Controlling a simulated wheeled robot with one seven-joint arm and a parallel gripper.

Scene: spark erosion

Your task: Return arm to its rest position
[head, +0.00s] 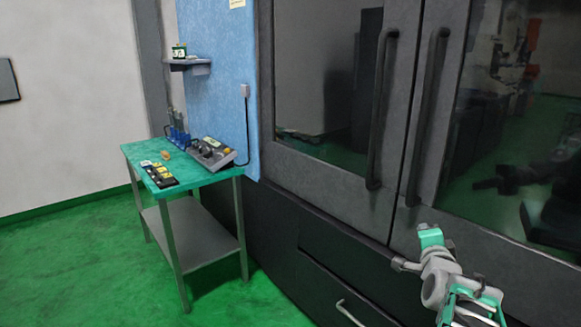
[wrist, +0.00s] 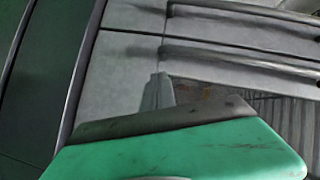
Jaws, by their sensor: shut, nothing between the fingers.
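My arm, grey and green, shows at the lower right of the head view, in front of the dark machine's doors (head: 338,170). My gripper (head: 398,264) is the small grey end pointing left, below the two long door handles. In the wrist view my gripper's grey fingers (wrist: 157,90) show beyond the green housing. They are together, with nothing held. The two door handles also show in the wrist view, the nearer one (wrist: 240,58) beyond the fingertips and the other (wrist: 240,12) at the top. I cannot tell the exact gap to the doors.
A green-topped table (head: 135,150) stands at the left, holding a grey control box (head: 208,153), a dark tray with yellow pieces (head: 159,175) and blue holders. A small shelf (head: 188,64) is above it. A lower handle (head: 350,313) is near the bottom. Green floor is open at left.

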